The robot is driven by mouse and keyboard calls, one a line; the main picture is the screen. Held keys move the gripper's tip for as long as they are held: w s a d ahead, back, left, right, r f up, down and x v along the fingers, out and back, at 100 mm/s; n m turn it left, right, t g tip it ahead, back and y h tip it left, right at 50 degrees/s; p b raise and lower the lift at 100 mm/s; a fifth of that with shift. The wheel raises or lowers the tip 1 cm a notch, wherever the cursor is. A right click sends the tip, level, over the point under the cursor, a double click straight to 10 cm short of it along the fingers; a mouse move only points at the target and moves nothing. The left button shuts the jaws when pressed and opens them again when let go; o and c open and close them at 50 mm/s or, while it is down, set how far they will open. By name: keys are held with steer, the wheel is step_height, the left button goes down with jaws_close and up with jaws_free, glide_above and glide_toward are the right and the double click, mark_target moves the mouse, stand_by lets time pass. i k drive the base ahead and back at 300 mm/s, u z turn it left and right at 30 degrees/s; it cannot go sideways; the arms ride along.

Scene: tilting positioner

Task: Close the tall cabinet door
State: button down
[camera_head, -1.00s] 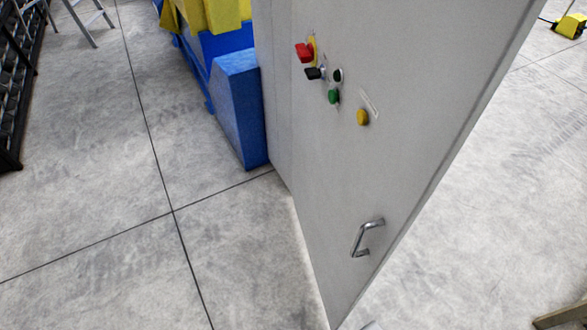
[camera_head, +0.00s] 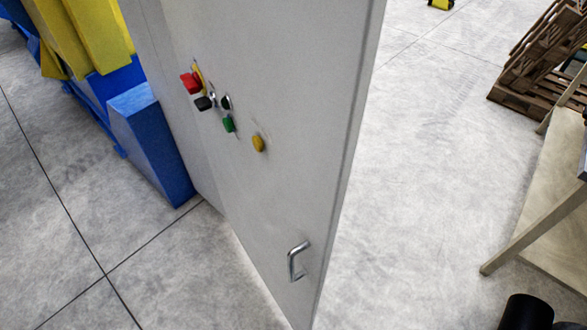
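The tall cabinet door (camera_head: 300,150) is a light grey panel standing upright in the middle of the head view. It stands open, its free edge toward me, with bare floor showing on both sides. A silver bar handle (camera_head: 297,261) sits low near that edge. Higher up are a red switch (camera_head: 191,83), a black knob (camera_head: 204,103), a green button (camera_head: 228,124) and a yellow button (camera_head: 258,143). The door's top and most of the cabinet body are out of view. My gripper is not in view, and nothing touches the handle.
A blue and yellow machine (camera_head: 150,140) stands behind the door at left. Stacked wooden pallets (camera_head: 540,60) are at the upper right. A table-like frame with a leg (camera_head: 535,235) stands at right.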

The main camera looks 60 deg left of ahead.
mark_target(296, 75)
steer(key=z, duration=0.2)
steer(key=k, duration=0.9)
steer(key=u, duration=1.6)
steer(key=k, duration=0.7)
steer(key=u, duration=0.95)
steer(key=i, duration=0.5)
steer(key=u, duration=0.05)
